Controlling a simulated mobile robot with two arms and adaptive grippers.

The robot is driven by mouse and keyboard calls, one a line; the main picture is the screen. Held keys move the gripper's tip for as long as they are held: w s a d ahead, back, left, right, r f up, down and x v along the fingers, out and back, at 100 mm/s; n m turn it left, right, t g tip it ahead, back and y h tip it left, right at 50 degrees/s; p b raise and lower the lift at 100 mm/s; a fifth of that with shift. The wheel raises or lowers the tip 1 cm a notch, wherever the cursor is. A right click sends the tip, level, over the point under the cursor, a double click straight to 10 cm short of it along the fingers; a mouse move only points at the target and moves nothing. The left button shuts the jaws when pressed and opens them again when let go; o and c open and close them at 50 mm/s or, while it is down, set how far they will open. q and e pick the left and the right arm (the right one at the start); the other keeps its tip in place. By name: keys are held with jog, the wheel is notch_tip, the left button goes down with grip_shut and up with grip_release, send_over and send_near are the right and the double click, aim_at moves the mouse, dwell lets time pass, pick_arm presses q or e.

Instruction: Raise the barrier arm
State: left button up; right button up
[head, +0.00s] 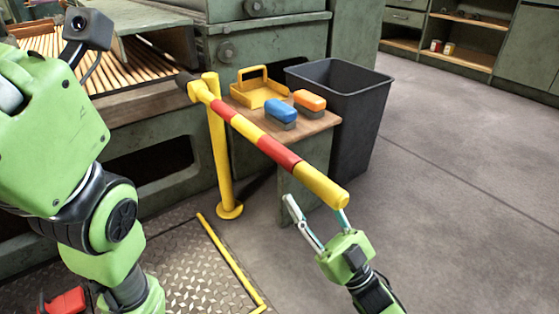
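The barrier arm (278,152) is a bar striped yellow and red. It is lowered, running from its pivot at the top of a yellow post (222,160) toward the lower right, with a dark counterweight end behind the pivot. My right gripper (315,207) is open, its two fingers spread apart just below the bar's yellow free end. The right finger's tip meets or passes behind that end in the picture; I cannot tell whether they touch. The left finger stands apart from the bar. My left arm shows at the left, but its gripper is not in view.
Behind the bar, a small table (322,123) holds a yellow tray (259,92), a blue brush (281,112) and an orange brush (309,103). A dark bin (366,110) stands beside it. A green machine with rollers (50,45) fills the back left. Floor at right is clear.

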aim_at(281, 155)
jog(key=b+x, duration=0.3)
jog(key=x, duration=0.6)
jog(key=shift+w+a+r, duration=0.15)
jog(key=shift+w+r, duration=0.05)
jog(key=shift+r, duration=0.1)
grip_shut()
